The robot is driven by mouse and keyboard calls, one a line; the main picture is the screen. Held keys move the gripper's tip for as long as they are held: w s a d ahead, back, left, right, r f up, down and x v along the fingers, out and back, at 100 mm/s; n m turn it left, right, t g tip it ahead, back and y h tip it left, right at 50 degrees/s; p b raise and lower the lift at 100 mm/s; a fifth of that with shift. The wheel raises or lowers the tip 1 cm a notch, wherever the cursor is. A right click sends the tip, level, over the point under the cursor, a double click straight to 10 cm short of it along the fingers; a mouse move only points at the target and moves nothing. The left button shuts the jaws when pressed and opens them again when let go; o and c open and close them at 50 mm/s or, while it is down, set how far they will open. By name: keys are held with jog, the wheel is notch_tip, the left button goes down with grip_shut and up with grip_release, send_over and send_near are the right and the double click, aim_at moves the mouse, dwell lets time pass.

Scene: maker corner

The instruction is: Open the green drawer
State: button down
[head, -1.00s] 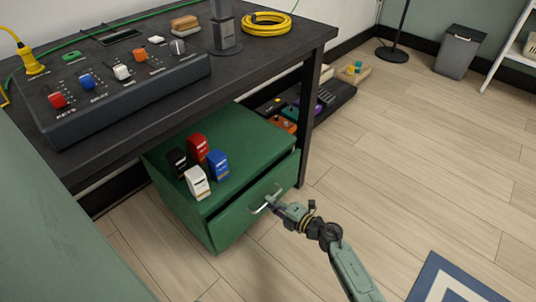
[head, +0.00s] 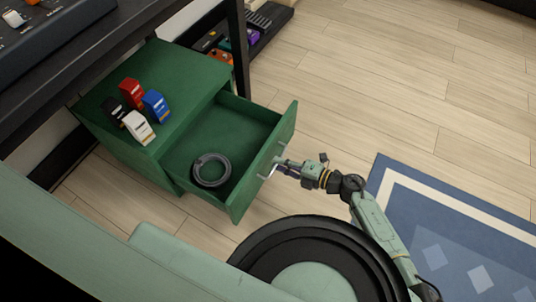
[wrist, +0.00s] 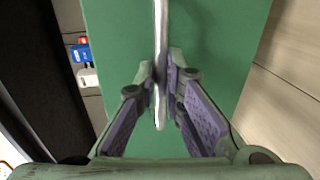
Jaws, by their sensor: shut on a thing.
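The green drawer (head: 268,185) is pulled well out of its green cabinet (head: 165,68) in the head view. A dark grey ring-shaped coil (head: 211,171) lies inside it, towards the front corner. My gripper (head: 277,163) is at the drawer's front, shut on its metal handle (head: 267,170). In the wrist view the handle (wrist: 160,60) runs between the two purple-padded fingers of my gripper (wrist: 161,82), with the green drawer front (wrist: 215,50) behind it.
Red (head: 131,92), blue (head: 156,105), black (head: 113,111) and white (head: 138,127) small boxes stand on the cabinet top. A dark table leg (head: 238,45) rises behind the drawer. A blue rug (head: 440,200) lies on the floor at right.

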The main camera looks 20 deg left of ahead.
jog(key=shift+f+v, duration=0.25)
jog(key=shift+v, duration=1.1)
jog(key=c, duration=1.7)
grip_release()
jog(key=shift+d, duration=0.15)
jog(key=w+v, duration=0.1)
jog(key=v, duration=1)
jog(key=shift+s+d, duration=0.35)
jog(key=shift+s, duration=0.1)
jog(key=shift+r, duration=0.1)
